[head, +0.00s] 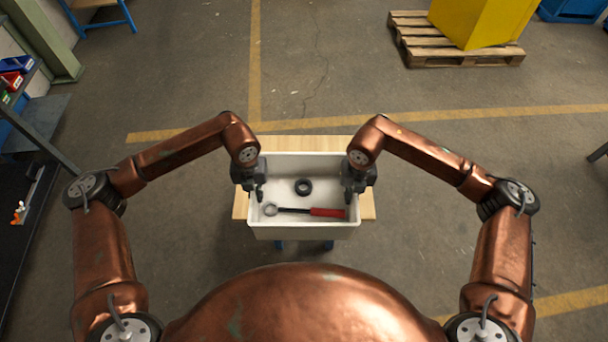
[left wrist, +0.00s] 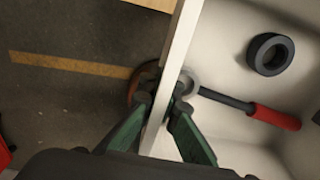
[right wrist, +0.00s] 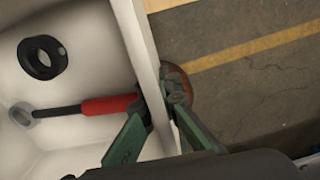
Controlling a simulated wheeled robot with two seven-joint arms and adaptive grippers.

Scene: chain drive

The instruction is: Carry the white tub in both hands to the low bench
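The white tub (head: 300,230) is held level in front of me, over the low bench (head: 300,143), whose wooden top shows behind it and at both sides. Whether the tub touches the bench cannot be told. My left gripper (head: 260,193) is shut on the tub's left wall; the left wrist view shows its fingers (left wrist: 160,95) on both sides of the wall (left wrist: 172,70). My right gripper (head: 347,193) is shut on the right wall, with its fingers (right wrist: 162,95) astride it (right wrist: 140,45). Inside lie a black ring (head: 304,187) and a red-handled tool (head: 327,212).
A wooden pallet (head: 460,58) with a yellow box (head: 485,20) stands at the back right. A dark shelf or bench with coloured bins (head: 12,80) is at the left. Yellow lines mark the floor (head: 330,85), which is clear around the bench.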

